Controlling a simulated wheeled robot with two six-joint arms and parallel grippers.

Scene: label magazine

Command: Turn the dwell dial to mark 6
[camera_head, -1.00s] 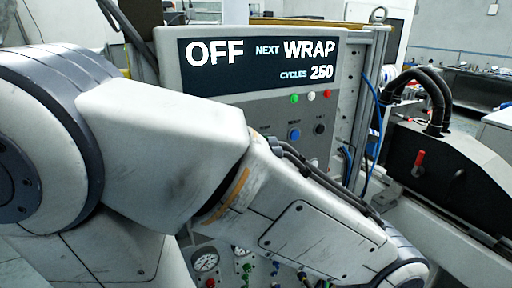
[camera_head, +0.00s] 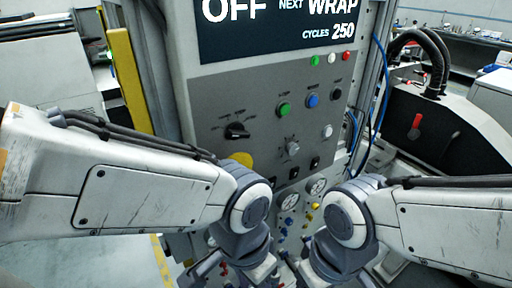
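A grey control panel (camera_head: 215,95) stands in front of me below a dark screen. A black rotary dial (camera_head: 237,130) with marks around it is at the panel's left. A smaller grey knob (camera_head: 292,148) with marks is near the middle. The lettering is too small to read, so I cannot tell which is the dwell dial or where it points. My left gripper (camera_head: 232,274) and my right gripper (camera_head: 318,274) hang low at the bottom edge, below both knobs and apart from them. Their fingertips are cut off or unclear.
The screen (camera_head: 250,32) reads OFF, NEXT WRAP, CYCLES 250. Green (camera_head: 284,110) and blue (camera_head: 312,100) buttons sit right of the black dial. A yellow disc (camera_head: 242,159) is partly behind my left arm. Gauges and small valves are low between the arms. A black machine (camera_head: 440,130) stands right.

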